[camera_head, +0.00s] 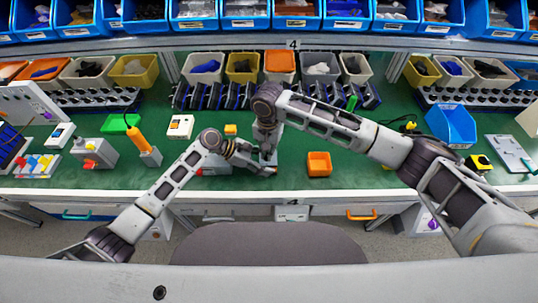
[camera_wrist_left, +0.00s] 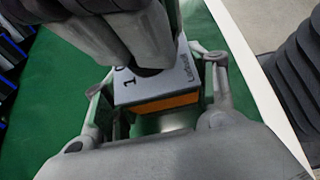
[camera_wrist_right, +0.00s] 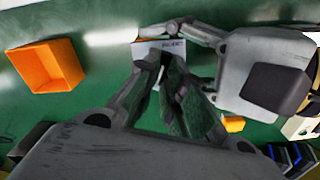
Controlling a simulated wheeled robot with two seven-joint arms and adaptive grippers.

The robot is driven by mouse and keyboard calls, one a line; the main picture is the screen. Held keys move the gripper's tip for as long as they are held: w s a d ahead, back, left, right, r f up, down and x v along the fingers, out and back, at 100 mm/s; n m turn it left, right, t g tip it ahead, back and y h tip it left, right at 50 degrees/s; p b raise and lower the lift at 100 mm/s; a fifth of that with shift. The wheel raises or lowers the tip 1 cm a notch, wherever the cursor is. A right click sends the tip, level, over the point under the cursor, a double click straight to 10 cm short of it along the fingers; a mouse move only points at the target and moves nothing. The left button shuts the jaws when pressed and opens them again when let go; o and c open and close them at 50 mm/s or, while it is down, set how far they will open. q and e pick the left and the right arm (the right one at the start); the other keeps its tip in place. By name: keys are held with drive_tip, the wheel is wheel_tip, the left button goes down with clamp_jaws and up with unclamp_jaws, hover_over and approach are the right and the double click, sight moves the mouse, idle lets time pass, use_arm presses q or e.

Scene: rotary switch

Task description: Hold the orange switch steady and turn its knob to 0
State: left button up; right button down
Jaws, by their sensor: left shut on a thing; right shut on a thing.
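The orange switch is a small box with a pale grey top and an orange band (camera_wrist_left: 165,103). Its top carries a "1" and more lettering, partly covered. My left gripper (camera_wrist_left: 156,78) is shut around its sides; in the head view this gripper (camera_head: 262,168) sits low at the table middle. My right gripper (camera_head: 267,152) comes from above, and its fingers are closed over the top of the switch. In the right wrist view these fingers (camera_wrist_right: 172,68) meet at the switch's pale face (camera_wrist_right: 172,47). The knob is hidden between them, so its setting cannot be read.
An orange open box (camera_head: 320,164) stands just right of the grippers. A small yellow block (camera_head: 231,129) lies behind them to the left. A grey box with a red button (camera_head: 95,153) stands at left, a blue bin (camera_head: 451,125) at right. The front edge is close.

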drive_tip(key=shift+n, duration=1.9)
drive_tip(key=c, duration=1.5)
unclamp_jaws()
drive_tip(key=shift+r, duration=0.1)
drive_tip(key=shift+r, duration=2.4)
use_arm(q)
drive_tip(key=o, duration=1.1)
